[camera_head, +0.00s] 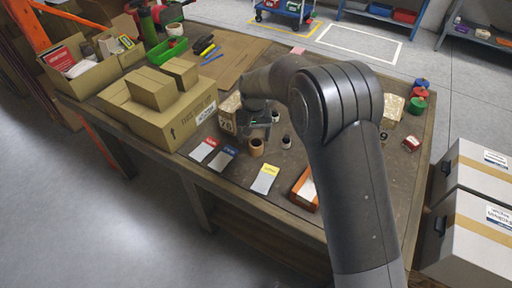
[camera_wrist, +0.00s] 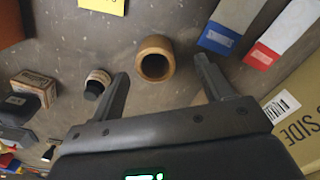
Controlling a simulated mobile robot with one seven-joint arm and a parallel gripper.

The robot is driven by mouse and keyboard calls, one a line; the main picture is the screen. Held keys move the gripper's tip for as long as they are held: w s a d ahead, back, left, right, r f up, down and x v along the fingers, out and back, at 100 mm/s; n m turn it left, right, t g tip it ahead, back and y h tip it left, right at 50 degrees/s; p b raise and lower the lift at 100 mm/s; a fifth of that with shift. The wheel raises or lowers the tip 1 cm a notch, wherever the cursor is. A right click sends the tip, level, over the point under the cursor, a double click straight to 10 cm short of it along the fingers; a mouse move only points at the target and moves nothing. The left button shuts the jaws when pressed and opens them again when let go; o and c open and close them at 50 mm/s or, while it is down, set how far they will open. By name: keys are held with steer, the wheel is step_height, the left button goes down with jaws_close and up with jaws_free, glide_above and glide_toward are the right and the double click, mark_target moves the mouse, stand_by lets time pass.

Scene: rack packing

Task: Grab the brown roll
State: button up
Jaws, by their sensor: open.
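The brown roll (camera_wrist: 155,58) stands on the table in the wrist view, with its round dark hole showing. It also shows in the head view (camera_head: 256,147), near the table's front edge. My gripper (camera_wrist: 162,70) is open and empty, with its two fingers apart. In the wrist view the roll appears between the fingertips, slightly beyond them; I cannot tell the height of the fingers over the table. In the head view my gripper (camera_head: 262,128) is just behind the roll and is partly hidden by my arm.
A small black-and-tan bottle (camera_wrist: 97,84) stands left of my left finger in the wrist view. Cards with a red (camera_wrist: 262,56) and a blue (camera_wrist: 216,38) band lie to the right. A cardboard box (camera_wrist: 300,120) is close to my right finger. An orange tray (camera_head: 304,190) lies right.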

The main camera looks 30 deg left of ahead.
mark_target(256, 142)
steer(key=shift+w+d+f, duration=0.1)
steer(key=shift+w+f, duration=0.1)
steer(key=shift+f, duration=1.15)
steer(key=shift+w+d+f, duration=0.1)
steer(key=shift+w+f, duration=0.1)
steer(key=shift+f, duration=1.1)
steer(key=c, duration=1.1)
